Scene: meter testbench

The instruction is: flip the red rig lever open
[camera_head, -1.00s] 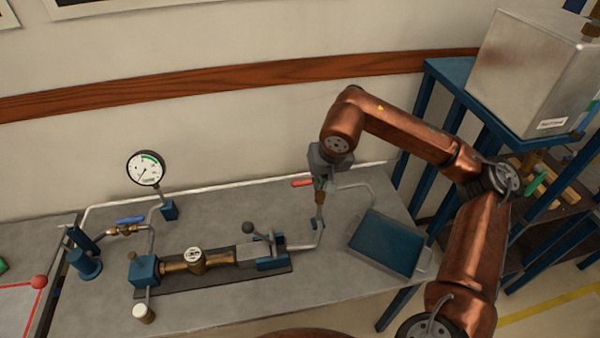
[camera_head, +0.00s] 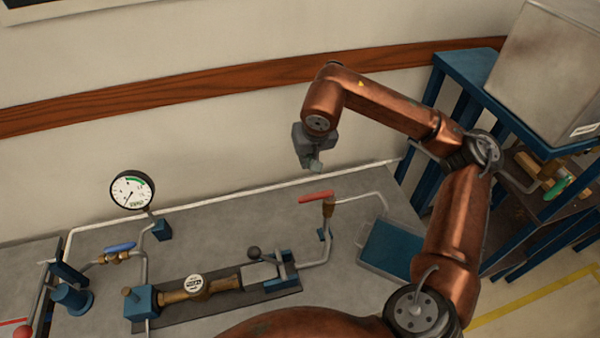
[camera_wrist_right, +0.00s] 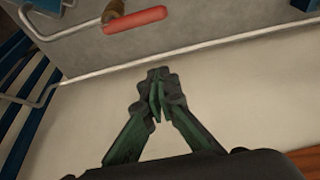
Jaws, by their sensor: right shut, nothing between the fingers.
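The red rig lever (camera_head: 316,197) sits on a brass valve (camera_head: 328,208) at the right end of the bench pipework. It points left, lying roughly level across the valve top. It also shows in the right wrist view as a red bar (camera_wrist_right: 135,19) near the top. My right gripper (camera_head: 315,168) is above and behind the lever, near the wall, apart from it. In the wrist view its green-sided fingers (camera_wrist_right: 157,95) are closed together with nothing between them. My left gripper is not in view.
A blue tray (camera_head: 392,247) lies right of the valve. A meter (camera_head: 195,285) on a clamp bed, a pressure gauge (camera_head: 132,190) and a blue-handled valve (camera_head: 120,247) stand to the left. A blue rack (camera_head: 470,65) bearing a metal tank (camera_head: 545,75) stands at the right.

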